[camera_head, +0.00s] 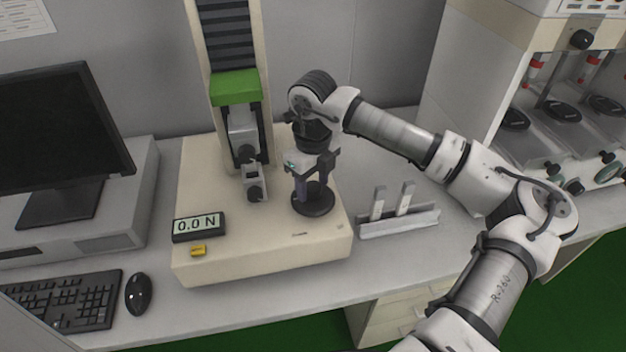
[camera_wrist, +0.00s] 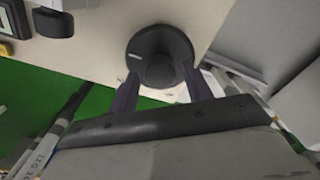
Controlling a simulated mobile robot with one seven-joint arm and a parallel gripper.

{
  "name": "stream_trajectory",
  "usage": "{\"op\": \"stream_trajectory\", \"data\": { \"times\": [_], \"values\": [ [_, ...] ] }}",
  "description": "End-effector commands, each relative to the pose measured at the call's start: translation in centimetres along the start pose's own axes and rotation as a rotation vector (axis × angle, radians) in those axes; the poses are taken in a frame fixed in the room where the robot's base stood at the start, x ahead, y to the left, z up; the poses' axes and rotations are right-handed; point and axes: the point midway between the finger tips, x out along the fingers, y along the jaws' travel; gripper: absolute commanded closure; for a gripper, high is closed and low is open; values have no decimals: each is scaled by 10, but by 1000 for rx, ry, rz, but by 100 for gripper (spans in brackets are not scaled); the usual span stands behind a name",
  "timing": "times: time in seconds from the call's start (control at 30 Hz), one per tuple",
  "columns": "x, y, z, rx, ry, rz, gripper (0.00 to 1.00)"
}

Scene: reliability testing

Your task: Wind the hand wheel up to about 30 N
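The black round hand wheel (camera_head: 316,206) lies on the right of the cream test stand base (camera_head: 255,265). In the wrist view the wheel (camera_wrist: 142,42) shows from above, with a raised hub (camera_wrist: 160,72) at its middle. My gripper (camera_head: 312,188) points down just over the wheel. In the wrist view its fingers (camera_wrist: 158,82) stand apart, one on each side of the hub, with a small gap seeming to show; contact with the wheel cannot be told. The force display (camera_head: 198,226) at the base's front left reads 0.0 N.
The stand's column (camera_head: 236,88) with its grips (camera_head: 254,185) rises left of my gripper. A grey rack (camera_head: 398,222) with upright pieces stands right of the base. A monitor (camera_head: 62,130), keyboard (camera_head: 60,300) and mouse (camera_head: 138,293) are at left. A small yellow item (camera_head: 199,250) lies below the display.

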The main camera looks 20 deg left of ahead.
Motion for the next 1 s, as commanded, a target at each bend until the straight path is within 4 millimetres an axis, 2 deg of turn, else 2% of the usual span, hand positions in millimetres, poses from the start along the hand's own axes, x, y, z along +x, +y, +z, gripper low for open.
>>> {"op": "stream_trajectory", "data": {
  "times": [0.03,0.23,0.3,0.57,1.0],
  "values": [
    [0,0,0,0,0,0,57],
    [0,0,0,0,0,0,84],
    [0,0,0,0,0,0,89],
    [2,0,0,41,0,-1,89],
    [4,0,0,320,0,-3,89]
  ]
}}
